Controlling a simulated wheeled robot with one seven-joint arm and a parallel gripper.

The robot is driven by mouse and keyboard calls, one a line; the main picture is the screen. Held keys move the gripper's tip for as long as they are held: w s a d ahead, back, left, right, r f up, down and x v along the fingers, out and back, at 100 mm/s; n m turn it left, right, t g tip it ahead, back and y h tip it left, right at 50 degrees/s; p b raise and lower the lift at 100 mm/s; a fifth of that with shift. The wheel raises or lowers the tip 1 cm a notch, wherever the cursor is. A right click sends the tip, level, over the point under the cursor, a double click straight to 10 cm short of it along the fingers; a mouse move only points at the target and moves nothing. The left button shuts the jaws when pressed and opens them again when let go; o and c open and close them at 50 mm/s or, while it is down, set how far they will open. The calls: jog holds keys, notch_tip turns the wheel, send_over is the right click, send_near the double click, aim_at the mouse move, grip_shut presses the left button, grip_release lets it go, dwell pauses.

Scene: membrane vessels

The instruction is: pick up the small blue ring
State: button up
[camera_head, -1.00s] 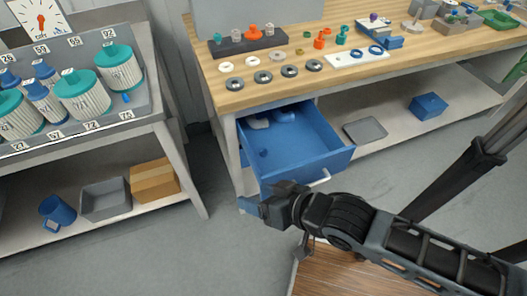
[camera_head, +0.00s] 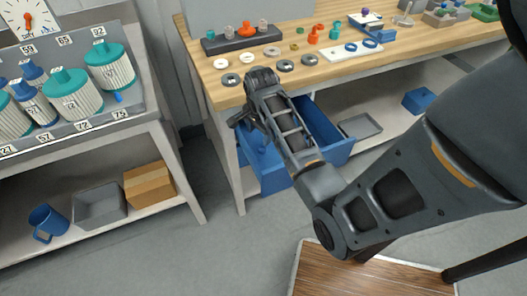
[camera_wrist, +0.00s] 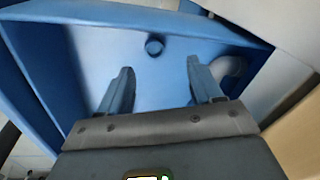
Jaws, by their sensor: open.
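A small blue ring-like piece (camera_wrist: 154,46) lies on the floor of the open blue drawer (camera_head: 340,153), near the drawer's wall at the top of the wrist view. In the wrist view my gripper (camera_wrist: 160,70) is open and empty. Its two blue-grey fingers point into the drawer, one on each side of the ring's line, with the ring a little beyond the tips and apart from them. In the head view my arm hides most of the drawer's inside, and the ring cannot be made out there.
A pale curved piece (camera_wrist: 232,68) lies in the drawer beside the right finger. The bench top (camera_head: 300,85) above holds loose washers and a white plate (camera_head: 345,53) with larger blue rings. A grey tray (camera_head: 360,126) lies on the shelf right of the drawer.

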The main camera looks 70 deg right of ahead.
aim_at(262, 151)
jog(key=shift+m+g+y, duration=0.4)
jog(key=shift+m+y, duration=0.1)
jog(key=shift+y, duration=0.3)
jog(key=shift+s+d+f, duration=0.1)
jog(key=shift+d+f, duration=0.1)
jog(key=shift+f, duration=1.1)
jog(key=shift+d+f, duration=0.2)
jog(key=shift+f, duration=1.1)
jog(key=shift+s+d+f, duration=0.1)
jog(key=shift+d+f, duration=0.1)
jog(key=shift+f, duration=1.1)
jog(key=shift+c, duration=0.4)
jog(key=c, duration=1)
